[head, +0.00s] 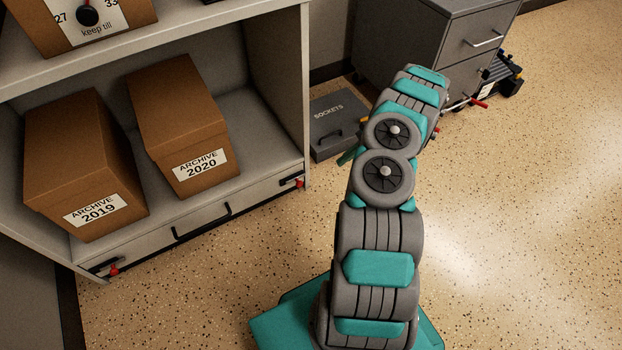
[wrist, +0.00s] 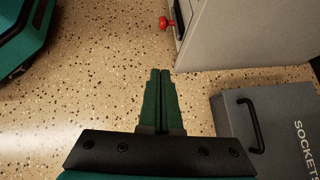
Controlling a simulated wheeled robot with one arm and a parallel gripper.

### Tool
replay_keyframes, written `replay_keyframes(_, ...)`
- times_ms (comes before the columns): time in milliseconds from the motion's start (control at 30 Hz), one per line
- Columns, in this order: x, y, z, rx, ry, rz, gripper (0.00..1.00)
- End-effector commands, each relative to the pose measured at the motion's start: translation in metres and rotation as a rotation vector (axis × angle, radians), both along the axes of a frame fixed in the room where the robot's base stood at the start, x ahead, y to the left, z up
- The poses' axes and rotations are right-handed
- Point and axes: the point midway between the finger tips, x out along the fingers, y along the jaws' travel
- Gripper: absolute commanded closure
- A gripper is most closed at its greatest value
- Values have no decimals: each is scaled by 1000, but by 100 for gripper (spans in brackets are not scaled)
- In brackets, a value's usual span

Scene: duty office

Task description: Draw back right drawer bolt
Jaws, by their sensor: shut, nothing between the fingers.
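The drawer (head: 150,238) is the grey front under the shelf unit's lowest shelf, with a black handle (head: 203,222) in its middle. It looks closed. The right bolt (head: 299,183) is a dark bar with a red knob at the drawer's right end. Its red knob (wrist: 167,23) also shows at the top of the wrist view, beside the cabinet corner. My gripper (wrist: 160,72) is shut and empty, fingertips below the knob in the wrist view and apart from it. In the head view my gripper (head: 347,157) is mostly hidden by my arm, right of the bolt.
A left bolt (head: 113,270) with a red knob sits at the drawer's other end. A grey SOCKETS case (head: 334,112) stands on the floor right of the shelf unit. A grey drawer cabinet (head: 440,45) stands behind. The floor in front of the drawer is clear.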

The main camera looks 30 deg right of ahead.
Motion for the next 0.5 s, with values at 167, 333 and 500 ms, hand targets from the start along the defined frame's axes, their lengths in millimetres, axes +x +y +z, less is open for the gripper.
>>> replay_keyframes(167, 0, 2, -2, 0, 1, 1, 100)
replay_keyframes(333, 2, 18, -14, 3, 2, 2, 100)
replay_keyframes(500, 5, 42, -35, 1, 3, 2, 100)
